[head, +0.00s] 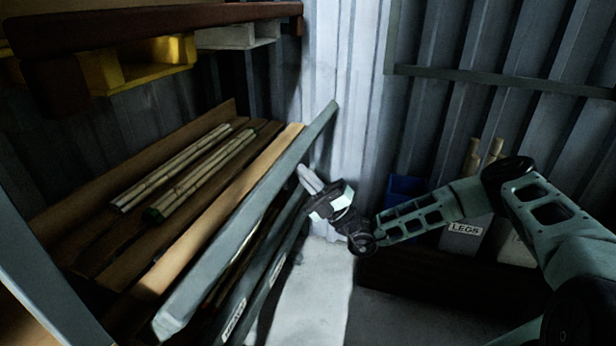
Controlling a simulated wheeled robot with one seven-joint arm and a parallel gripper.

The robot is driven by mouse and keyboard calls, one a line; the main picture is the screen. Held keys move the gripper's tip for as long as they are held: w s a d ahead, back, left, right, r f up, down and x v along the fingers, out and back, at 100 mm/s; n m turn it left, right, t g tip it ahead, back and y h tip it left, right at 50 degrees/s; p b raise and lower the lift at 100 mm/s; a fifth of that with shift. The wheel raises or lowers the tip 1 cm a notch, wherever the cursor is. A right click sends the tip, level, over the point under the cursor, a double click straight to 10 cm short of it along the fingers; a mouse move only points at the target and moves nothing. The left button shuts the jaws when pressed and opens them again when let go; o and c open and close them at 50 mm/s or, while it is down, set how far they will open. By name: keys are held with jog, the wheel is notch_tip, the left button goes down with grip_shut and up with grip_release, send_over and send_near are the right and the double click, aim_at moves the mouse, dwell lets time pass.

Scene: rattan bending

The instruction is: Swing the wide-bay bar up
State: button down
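A long grey-green bar (245,225) runs along the front of the rack, slanting from the lower left up to the back wall. A second, lower bar (262,290) runs roughly parallel beneath it and carries a small white label too angled to read. I cannot tell for sure which one is the wide-bay bar. My gripper (308,178) is just right of the upper bar near its far end, fingers pointing up and left. Its fingers look close together, but whether they are open, or touch a bar, is unclear.
Bamboo bundles (185,172) lie on the wooden rack shelf (165,235). A yellow pallet piece (145,65) sits higher up. At the right stand a blue bin (403,189) and a container marked LEGS (466,229) with poles. Pale floor (315,290) is clear between them.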

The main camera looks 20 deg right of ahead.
aim_at(294, 161)
jog(key=shift+a+r, duration=0.1)
jog(key=shift+r, duration=0.2)
jog(key=shift+p+x, duration=1.4)
jog(key=shift+x, duration=0.35)
jog(key=shift+w+r, duration=0.1)
jog(key=shift+r, duration=0.05)
jog(key=shift+a+f+p+x, duration=0.1)
jog(key=shift+p+x, duration=0.25)
jog(key=shift+x, duration=0.4)
jog(key=shift+a+f+p+x, duration=0.15)
jog(key=shift+p+x, duration=0.2)
jog(key=shift+x, duration=0.4)
jog(key=s+d+f+p, duration=0.2)
jog(key=s+d, duration=0.3)
jog(key=d, duration=0.3)
jog(key=shift+s, duration=0.35)
jog(key=shift+d+f, duration=0.1)
jog(key=shift+d, duration=0.05)
